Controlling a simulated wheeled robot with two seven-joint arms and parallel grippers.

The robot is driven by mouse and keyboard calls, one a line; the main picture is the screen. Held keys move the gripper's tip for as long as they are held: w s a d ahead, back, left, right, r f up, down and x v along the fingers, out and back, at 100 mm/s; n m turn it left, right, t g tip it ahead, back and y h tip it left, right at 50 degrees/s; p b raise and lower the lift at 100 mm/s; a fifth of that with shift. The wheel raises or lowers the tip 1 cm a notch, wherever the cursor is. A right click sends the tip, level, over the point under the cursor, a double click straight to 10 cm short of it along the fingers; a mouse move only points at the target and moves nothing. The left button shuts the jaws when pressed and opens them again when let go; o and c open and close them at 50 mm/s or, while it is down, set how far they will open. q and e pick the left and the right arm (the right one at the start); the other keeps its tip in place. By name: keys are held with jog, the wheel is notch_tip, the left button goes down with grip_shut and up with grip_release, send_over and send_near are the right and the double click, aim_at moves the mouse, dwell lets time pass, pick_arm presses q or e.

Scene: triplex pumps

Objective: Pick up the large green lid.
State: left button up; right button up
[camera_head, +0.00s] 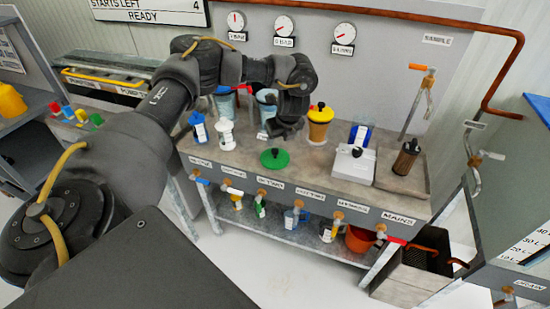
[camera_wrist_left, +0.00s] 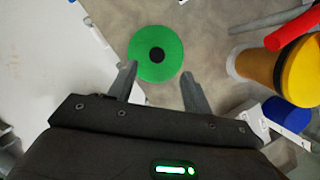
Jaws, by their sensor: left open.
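The large green lid (camera_head: 274,158) is a round green disc with a dark knob in its middle. It lies on the grey bench top near the front edge. In the left wrist view the lid (camera_wrist_left: 156,54) shows just beyond and between my open fingers. My left gripper (camera_head: 283,136) hangs over the bench, a little behind and above the lid in the head view. Its two fingers (camera_wrist_left: 155,85) are apart with nothing between them. I see no contact with the lid. My right gripper is not in view.
A white box (camera_head: 354,164) and a brown cylinder (camera_head: 405,158) are further right. Valves and labels line the bench's front edge. Bare bench surrounds the lid.

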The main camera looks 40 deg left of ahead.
aim_at(276, 151)
pick_arm(q)
jog(key=x, duration=0.2)
jog(key=shift+w+a+f, duration=0.1)
jog(key=shift+a+f, duration=0.05)
jog(key=shift+f, duration=0.25)
jog(key=x, duration=0.1)
jog(key=p+x, duration=0.1)
jog(key=x, duration=0.3)
jog(key=shift+s+f+p, duration=0.1)
jog(key=shift+s+p, duration=0.2)
jog(key=shift+s, duration=0.05)
jog(key=shift+d, duration=0.25)
jog(key=c, duration=1.1)
